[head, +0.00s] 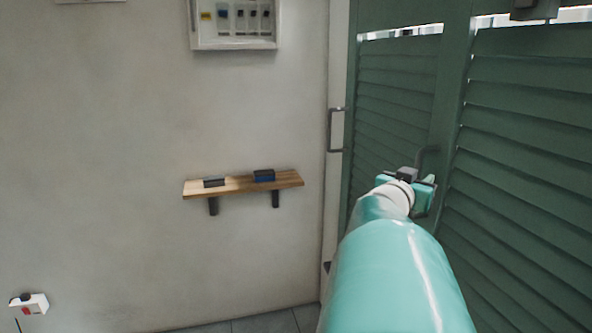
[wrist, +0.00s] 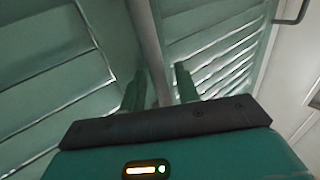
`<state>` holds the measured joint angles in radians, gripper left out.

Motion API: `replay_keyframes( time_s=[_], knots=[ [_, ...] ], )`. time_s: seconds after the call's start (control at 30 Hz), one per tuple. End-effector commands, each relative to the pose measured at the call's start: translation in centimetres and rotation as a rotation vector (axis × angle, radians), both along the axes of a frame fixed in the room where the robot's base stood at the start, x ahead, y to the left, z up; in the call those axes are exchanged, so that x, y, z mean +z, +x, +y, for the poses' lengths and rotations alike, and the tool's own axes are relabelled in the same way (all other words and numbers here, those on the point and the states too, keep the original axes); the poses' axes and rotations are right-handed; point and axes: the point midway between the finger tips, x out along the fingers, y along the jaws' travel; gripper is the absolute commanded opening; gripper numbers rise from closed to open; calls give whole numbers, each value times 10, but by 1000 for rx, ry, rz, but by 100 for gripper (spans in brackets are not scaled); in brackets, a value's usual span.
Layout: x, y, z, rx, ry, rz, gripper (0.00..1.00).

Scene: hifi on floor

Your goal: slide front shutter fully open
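The green louvred shutter shows in the head view as a near panel (head: 525,130) at the right and a panel farther left (head: 395,100). A grey bar handle (head: 428,154) stands between their louvres, its lower part hidden behind my gripper (head: 424,186). In the wrist view my gripper (wrist: 158,88) has its two fingers apart, close to the shutter. A grey upright bar (wrist: 150,45) runs between the fingers with gaps showing beside it. I cannot tell whether this bar is the handle or a panel edge, or whether a finger touches it.
A second grey handle (head: 335,130) is at the shutter's left end. A wooden shelf (head: 235,185) with small dark and blue items juts from the left wall. A breaker box (head: 235,22) hangs above it. A small white device (head: 30,305) is low at left. Floor shows below the shelf.

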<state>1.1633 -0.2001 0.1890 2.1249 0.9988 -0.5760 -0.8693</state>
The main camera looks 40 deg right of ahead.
Motion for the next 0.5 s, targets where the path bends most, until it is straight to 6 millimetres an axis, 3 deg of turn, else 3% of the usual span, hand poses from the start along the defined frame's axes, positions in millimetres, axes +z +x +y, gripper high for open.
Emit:
replay_keyframes(
  time_s=[0.3, 0.47, 0.5],
  knots=[
    [0, 0, 3, 0, 0, 0, 32],
    [0, 1, 2, 0, 0, 0, 0],
    [0, 1, 2, 1, 0, 0, 0]
  ],
)
